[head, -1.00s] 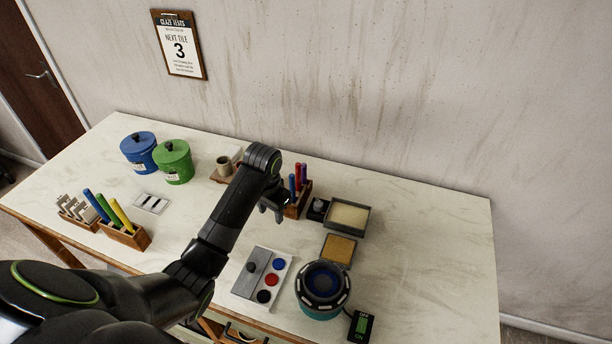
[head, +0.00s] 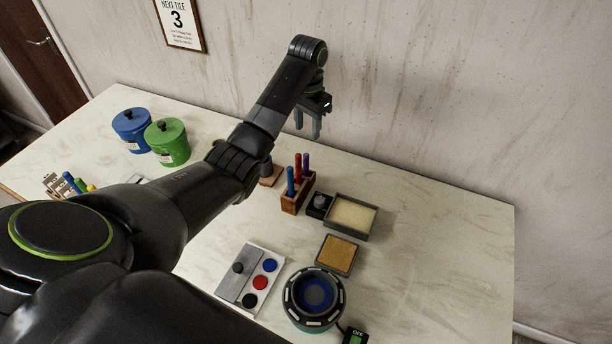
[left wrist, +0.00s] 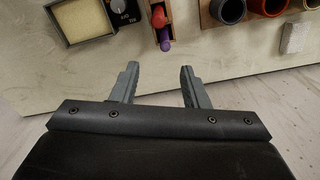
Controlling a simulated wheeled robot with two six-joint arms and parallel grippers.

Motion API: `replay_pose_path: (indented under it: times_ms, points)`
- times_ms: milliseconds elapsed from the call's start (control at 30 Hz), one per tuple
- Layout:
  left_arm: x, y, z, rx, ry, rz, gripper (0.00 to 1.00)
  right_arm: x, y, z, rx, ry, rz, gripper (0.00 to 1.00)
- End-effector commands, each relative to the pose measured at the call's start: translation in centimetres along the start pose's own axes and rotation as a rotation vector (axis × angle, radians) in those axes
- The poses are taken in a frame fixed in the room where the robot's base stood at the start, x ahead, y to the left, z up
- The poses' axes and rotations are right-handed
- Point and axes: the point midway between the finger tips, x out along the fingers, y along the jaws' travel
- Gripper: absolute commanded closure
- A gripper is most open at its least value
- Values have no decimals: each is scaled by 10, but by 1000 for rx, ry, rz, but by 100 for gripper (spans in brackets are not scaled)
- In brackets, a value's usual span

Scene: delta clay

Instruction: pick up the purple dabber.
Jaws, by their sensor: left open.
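The purple dabber (head: 306,163) stands upright in a small wooden rack (head: 296,203), beside a red dabber (head: 297,168) and a blue dabber (head: 290,182). In the left wrist view, the purple dabber's end (left wrist: 165,46) shows below the red dabber (left wrist: 158,18), just beyond the fingers and roughly in line with the gap between them. My left gripper (head: 308,128) is open and empty, pointing down, and appears above the rack's far side. Its two fingers (left wrist: 159,68) are apart in the left wrist view. My right gripper is not in view.
A sponge tray (head: 353,215) and a small dial box (head: 319,204) stand right of the rack. Blue (head: 131,130) and green (head: 168,142) lidded pots are at the left. Cups (left wrist: 230,10) and a white block (left wrist: 295,39) lie near the table edge in the left wrist view.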

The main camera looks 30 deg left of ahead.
Motion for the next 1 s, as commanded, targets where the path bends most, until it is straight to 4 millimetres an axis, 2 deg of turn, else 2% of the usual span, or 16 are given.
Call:
replay_pose_path:
  times_ms: [33, 333, 467, 700, 867, 1000]
  points:
    - [12, 0, 0, 0, 0, 0, 59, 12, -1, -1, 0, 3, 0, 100]
    - [45, 0, 0, 0, 1, 0, 59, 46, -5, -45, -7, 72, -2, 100]
    - [59, 0, 0, 0, 1, 0, 59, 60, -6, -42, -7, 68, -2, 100]
    - [87, 0, 0, 0, 1, 0, 59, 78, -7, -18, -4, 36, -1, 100]
    - [95, -2, 0, 0, -1, 1, 59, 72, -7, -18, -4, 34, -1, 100]
    - [114, -7, 0, -2, -4, 1, 59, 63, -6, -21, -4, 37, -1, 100]
